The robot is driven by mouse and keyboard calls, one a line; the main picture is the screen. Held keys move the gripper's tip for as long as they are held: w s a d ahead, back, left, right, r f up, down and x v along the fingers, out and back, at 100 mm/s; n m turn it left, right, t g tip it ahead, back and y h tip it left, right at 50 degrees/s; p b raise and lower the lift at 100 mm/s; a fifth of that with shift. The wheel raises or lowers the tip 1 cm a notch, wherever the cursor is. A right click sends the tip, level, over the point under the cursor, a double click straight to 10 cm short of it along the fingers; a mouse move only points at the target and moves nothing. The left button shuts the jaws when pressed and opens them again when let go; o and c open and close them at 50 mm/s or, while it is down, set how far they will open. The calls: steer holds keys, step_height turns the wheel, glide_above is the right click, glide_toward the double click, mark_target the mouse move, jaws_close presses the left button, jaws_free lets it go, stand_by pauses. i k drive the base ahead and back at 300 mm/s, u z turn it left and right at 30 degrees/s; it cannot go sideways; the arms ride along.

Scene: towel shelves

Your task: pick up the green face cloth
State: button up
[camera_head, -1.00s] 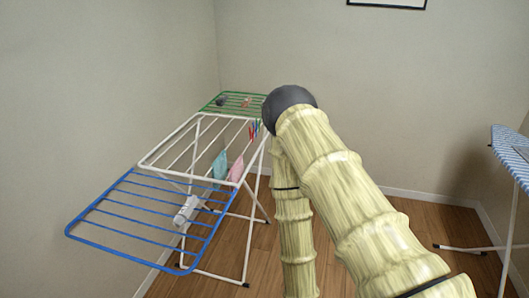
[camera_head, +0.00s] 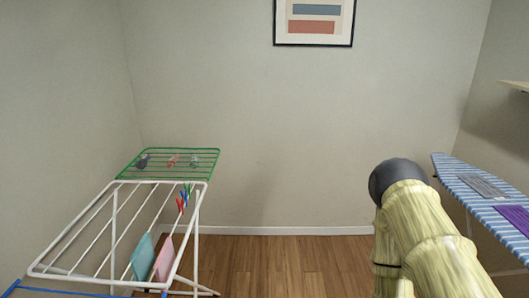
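A pale teal-green cloth (camera_head: 143,257) hangs on the white drying rack (camera_head: 115,182) at the lower left, beside a pink cloth (camera_head: 164,258). It is the only greenish cloth I see; I cannot tell for sure that it is the green face cloth. My arm rises at the right of the picture, far from the rack, with its dark rounded joint uppermost. My gripper is not in view.
Coloured pegs (camera_head: 183,200) hang on the rack, and small items lie on its green end section (camera_head: 205,170). A striped ironing board (camera_head: 455,172) at right carries a grey cloth (camera_head: 484,186) and a purple cloth (camera_head: 516,217). Floor (camera_head: 285,262) between them is clear.

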mark_target(193, 164)
steer(key=z, duration=0.4)
steer(key=i, duration=1.65)
steer(key=u, duration=0.75)
steer(key=i, duration=1.05)
steer(key=u, duration=0.95)
